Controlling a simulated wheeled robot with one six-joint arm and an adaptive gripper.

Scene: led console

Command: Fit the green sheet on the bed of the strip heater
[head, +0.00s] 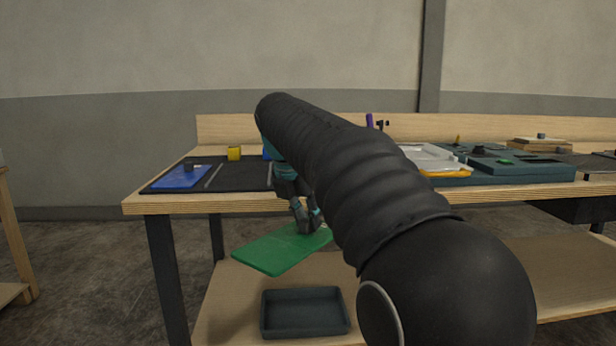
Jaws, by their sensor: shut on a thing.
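The green sheet (276,250) is a flat, thin rectangle in the head view, in front of the workbench and below the level of its top. My gripper (307,228) is shut on the sheet near its far right end and holds it tilted, over the lower shelf. My own arm covers part of the sheet's right side and the middle of the bench. I cannot tell for sure which thing is the strip heater; a low teal console (520,170) stands on the bench at the right.
A blue sheet (181,177) lies on a dark mat (236,183) at the bench's left, near a yellow block (234,153). A white tray with a yellow edge (436,160) sits right of my arm. A dark empty bin (304,312) is on the lower shelf (228,290).

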